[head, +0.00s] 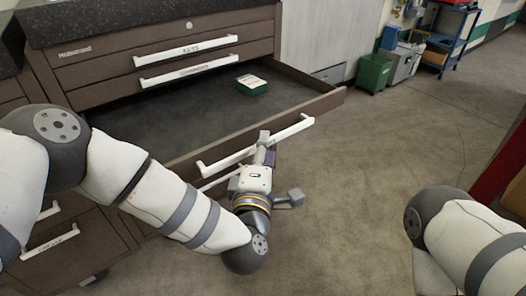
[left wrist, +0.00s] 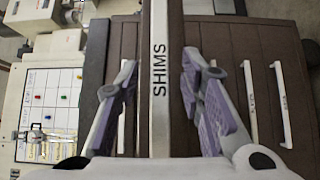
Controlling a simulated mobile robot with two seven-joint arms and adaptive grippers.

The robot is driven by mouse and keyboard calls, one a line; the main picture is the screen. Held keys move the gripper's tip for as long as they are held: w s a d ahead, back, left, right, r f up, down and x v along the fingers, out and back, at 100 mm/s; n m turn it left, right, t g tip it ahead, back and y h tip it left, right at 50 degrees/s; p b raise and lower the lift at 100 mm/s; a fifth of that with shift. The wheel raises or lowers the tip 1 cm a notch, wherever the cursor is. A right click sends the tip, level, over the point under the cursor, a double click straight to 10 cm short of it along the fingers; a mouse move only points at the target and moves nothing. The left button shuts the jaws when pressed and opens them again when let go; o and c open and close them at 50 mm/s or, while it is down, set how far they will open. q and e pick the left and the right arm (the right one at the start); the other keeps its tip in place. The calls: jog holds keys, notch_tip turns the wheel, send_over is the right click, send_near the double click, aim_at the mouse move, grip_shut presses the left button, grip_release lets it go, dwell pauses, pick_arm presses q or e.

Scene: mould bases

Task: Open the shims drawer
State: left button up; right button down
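The shims drawer (head: 190,110) is pulled well out of the brown cabinet in the head view, its dark floor exposed. Its white handle (head: 228,160) runs along the front. In the left wrist view the handle bar (left wrist: 160,120) reads SHIMS and passes between the fingers of my left gripper (left wrist: 160,75). The fingers are spread, with a gap showing on the bar's left; the right finger is close to the bar. In the head view my left gripper (head: 265,148) is at the handle's middle. My right arm shows at the lower right, but its gripper is out of view.
A small green box (head: 252,85) lies in the open drawer. Closed drawers with white handles (head: 187,50) are above, and more are below. A green bin (head: 374,73) and a blue cart (head: 446,38) stand at the back.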

pick_arm(q)
jog(key=s+a, duration=0.1)
jog(key=s, duration=1)
jog(key=shift+s+a, duration=0.4)
